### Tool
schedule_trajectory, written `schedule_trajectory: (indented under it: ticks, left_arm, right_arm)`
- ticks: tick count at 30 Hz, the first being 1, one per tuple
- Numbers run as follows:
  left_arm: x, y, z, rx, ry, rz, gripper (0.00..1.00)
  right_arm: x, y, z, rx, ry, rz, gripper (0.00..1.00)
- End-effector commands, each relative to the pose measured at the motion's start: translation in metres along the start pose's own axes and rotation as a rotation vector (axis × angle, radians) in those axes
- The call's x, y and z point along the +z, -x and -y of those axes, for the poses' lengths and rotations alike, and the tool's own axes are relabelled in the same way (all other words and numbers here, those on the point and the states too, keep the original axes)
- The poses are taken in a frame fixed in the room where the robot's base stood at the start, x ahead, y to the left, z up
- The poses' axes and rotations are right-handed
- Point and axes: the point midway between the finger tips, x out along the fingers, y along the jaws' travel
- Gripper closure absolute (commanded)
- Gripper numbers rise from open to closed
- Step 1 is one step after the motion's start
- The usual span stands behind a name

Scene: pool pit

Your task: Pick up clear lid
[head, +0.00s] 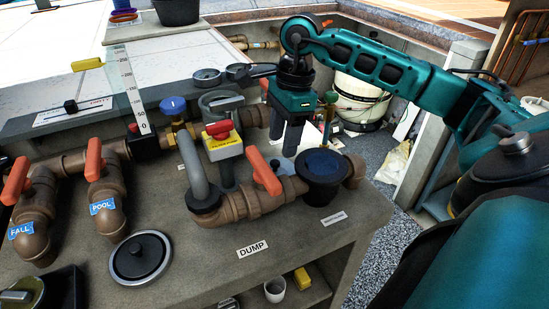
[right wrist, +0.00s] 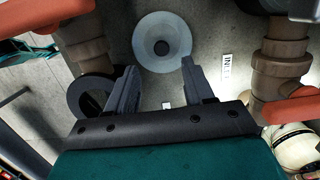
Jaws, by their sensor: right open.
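A pale, see-through round disc with a dark centre, which looks like the clear lid (right wrist: 161,42), lies flat on the grey surface in the right wrist view. I cannot make it out surely in the head view, where pipes and my gripper cover that area. My right gripper (head: 283,140) points down over the bench, behind the red-handled pipe. In the right wrist view the right gripper (right wrist: 160,80) has its fingers spread with nothing between them. The lid is beyond the fingertips, apart from them. My left gripper is not in view.
A black disc (head: 140,258) lies at the bench front. A dark ring (right wrist: 95,95) lies left of the fingers. The bench by the DUMP label (head: 252,249) is clear.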

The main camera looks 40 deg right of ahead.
Motion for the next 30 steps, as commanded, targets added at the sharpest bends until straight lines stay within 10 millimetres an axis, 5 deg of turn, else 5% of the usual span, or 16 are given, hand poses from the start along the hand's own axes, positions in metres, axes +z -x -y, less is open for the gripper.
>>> schedule_trajectory:
  ticks: [12, 22, 30]
  left_arm:
    - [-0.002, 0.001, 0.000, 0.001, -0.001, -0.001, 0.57]
    - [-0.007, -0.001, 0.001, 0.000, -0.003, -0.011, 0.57]
    - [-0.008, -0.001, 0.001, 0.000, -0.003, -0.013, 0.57]
  right_arm:
    - [0.006, -0.049, 0.003, 0.002, 0.000, 0.000, 0.48]
    - [0.006, -0.056, 0.003, 0.000, 0.001, 0.000, 0.48]
    - [0.006, -0.056, 0.003, 0.000, 0.001, 0.000, 0.74]
